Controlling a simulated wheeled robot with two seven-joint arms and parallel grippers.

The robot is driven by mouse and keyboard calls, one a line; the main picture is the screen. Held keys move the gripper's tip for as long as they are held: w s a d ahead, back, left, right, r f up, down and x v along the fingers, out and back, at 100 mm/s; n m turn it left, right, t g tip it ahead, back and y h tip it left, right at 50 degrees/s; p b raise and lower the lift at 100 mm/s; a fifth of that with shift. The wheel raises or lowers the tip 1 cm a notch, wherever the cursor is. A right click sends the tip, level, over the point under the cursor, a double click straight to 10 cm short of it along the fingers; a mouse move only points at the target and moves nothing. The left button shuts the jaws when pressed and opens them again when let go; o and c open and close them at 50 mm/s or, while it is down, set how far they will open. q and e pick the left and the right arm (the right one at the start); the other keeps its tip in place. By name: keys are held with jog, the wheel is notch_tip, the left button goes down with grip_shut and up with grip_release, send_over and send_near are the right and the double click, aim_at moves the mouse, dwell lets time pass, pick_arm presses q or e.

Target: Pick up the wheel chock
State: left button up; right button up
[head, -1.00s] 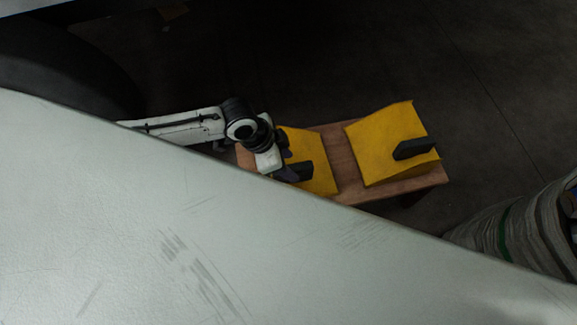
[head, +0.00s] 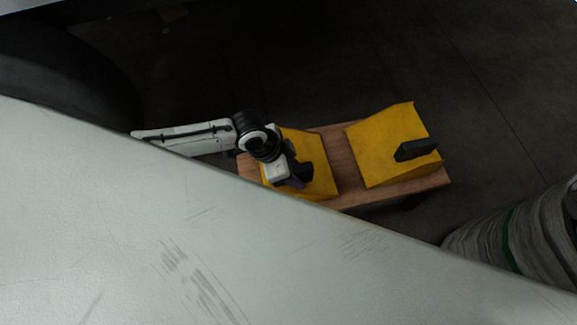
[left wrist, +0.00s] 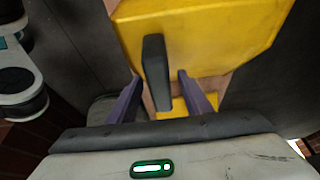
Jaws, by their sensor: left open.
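Two yellow wheel chocks with black handles sit on a wooden bench. The left chock (head: 316,160) is partly covered by my left gripper (head: 294,179) in the head view. The right chock (head: 375,150) stands clear, its black handle (head: 415,149) toward the right. In the left wrist view a yellow chock (left wrist: 215,35) fills the top, and its upright black handle (left wrist: 156,72) appears between the open purple fingers of my left gripper (left wrist: 160,78). No grip on the handle shows. My right gripper is not in view.
The wooden bench (head: 343,165) has a bare strip between the chocks. A large pale panel (head: 200,240) covers the lower left of the head view and hides the near side. A dark tyre (head: 60,75) is at upper left, a grey ribbed stack (head: 530,235) at lower right.

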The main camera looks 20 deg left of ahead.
pick_arm(q)
jog(key=c, duration=1)
jog(key=shift+w+r, duration=0.1)
grip_shut()
